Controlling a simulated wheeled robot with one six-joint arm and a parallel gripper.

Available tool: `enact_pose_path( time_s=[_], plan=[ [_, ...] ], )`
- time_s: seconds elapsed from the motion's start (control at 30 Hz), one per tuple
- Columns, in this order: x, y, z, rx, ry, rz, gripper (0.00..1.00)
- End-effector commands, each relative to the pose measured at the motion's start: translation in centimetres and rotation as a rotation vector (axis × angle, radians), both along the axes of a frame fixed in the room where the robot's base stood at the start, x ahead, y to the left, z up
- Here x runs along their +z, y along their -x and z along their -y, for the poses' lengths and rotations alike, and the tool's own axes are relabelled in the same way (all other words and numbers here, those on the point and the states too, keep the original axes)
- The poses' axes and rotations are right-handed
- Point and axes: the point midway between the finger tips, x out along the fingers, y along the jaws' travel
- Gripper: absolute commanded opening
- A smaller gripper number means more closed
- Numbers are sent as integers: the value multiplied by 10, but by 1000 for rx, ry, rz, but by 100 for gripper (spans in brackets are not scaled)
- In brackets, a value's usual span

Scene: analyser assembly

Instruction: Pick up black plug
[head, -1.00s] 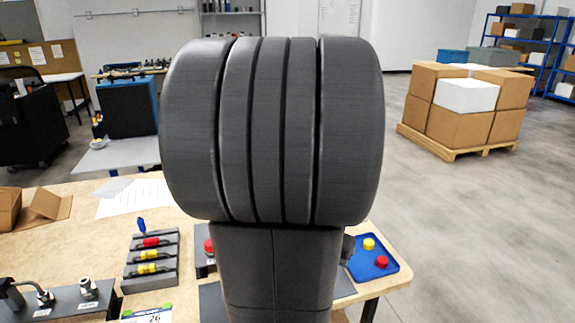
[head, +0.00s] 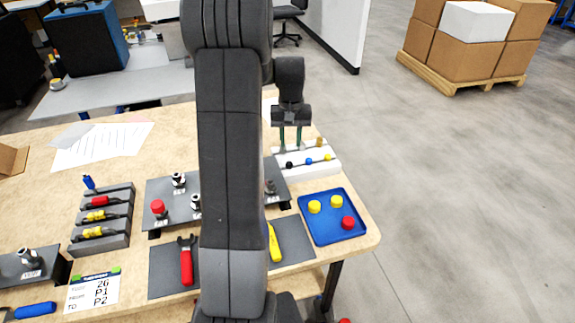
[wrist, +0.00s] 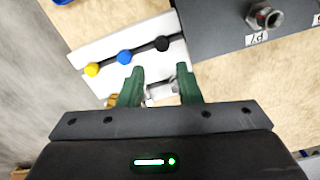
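The black plug (head: 289,164) sits at the left end of a row on a white holder (head: 315,171), beside a blue plug (head: 309,161) and a yellow one (head: 327,156). It also shows in the wrist view (wrist: 162,44), at the right end of that row. My gripper (head: 290,147) has two green fingers, spread apart and pointing down above the holder's back part. In the wrist view the black plug lies beyond the open fingertips (wrist: 161,76), roughly between their lines. A silver fitting (wrist: 160,92) shows between the fingers; whether they touch it I cannot tell.
A grey panel with metal fittings (wrist: 266,17) stands close beside the holder. A blue tray (head: 333,238) with yellow and red caps lies in front of it. Red-handled (head: 186,267) and yellow-handled tools lie nearer. My arm hides the panel's middle.

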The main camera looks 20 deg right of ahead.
Motion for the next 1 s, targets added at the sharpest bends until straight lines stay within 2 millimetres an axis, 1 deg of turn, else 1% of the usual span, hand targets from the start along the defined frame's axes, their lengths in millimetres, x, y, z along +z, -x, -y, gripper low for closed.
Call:
enact_pose_path(
  time_s=[0.03, 0.1, 0.33, 0.53, 0.63, 0.73, 0.93, 0.97, 1.0],
  plan=[
    [-10, 1, -1, 0, -1, -4, 31],
    [-19, 1, -1, 0, -1, -4, 31],
    [-35, 1, -2, 0, 0, -1, 31],
    [-65, 3, -6, 0, -2, -5, 31],
    [-77, 3, -5, 0, -1, -2, 31],
    [-82, 2, -5, -1, 0, 0, 31],
    [-82, 2, -5, -1, 0, 1, 31],
    [-82, 2, -5, -1, 0, 1, 27],
    [-82, 2, -5, -1, 0, 1, 19]
  ],
)
